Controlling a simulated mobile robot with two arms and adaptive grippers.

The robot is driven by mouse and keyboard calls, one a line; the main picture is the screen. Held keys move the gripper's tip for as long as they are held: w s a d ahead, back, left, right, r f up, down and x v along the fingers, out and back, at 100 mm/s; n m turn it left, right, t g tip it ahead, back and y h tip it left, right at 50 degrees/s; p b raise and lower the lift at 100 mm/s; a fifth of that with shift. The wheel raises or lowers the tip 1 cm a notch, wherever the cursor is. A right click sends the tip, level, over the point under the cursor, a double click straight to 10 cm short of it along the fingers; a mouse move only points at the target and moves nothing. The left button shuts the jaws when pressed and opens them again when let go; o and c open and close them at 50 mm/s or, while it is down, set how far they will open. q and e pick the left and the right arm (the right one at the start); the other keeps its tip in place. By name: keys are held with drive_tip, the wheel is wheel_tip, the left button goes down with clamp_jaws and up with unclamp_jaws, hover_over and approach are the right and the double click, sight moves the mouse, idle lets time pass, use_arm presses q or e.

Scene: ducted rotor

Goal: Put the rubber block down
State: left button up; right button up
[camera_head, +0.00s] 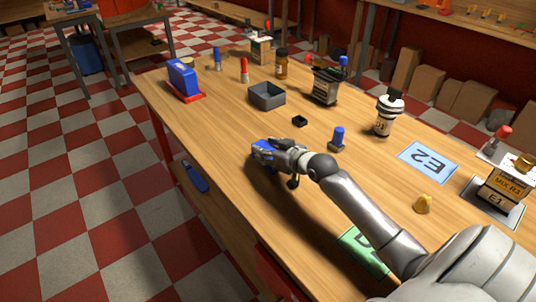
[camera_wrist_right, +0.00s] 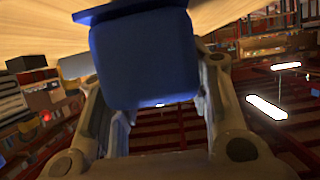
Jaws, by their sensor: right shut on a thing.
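My right gripper (camera_head: 272,152) reaches in from the lower right in the head view, over the near-left part of the wooden table. It is shut on a blue block (camera_head: 262,144), which I take to be the rubber block. In the right wrist view the blue block (camera_wrist_right: 145,60) sits between the two fingers, with a flat, wider blue edge at its top. The table surface shows behind it there. I cannot tell whether the block touches the table. My left gripper is not in view.
A blue-and-red item (camera_head: 183,78) stands at the left edge. Wood left of my gripper is clear.

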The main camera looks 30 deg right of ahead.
drive_tip(key=shift+f, duration=0.8)
drive_tip(key=o, duration=1.2)
drive_tip(key=shift+f, duration=0.15)
drive_tip(key=shift+r, duration=0.25)
drive_tip(key=shift+s, duration=0.35)
drive_tip(key=v, duration=1.1)
drive_tip(key=shift+s+r, duration=0.1)
drive_tip(key=shift+s, duration=0.1)
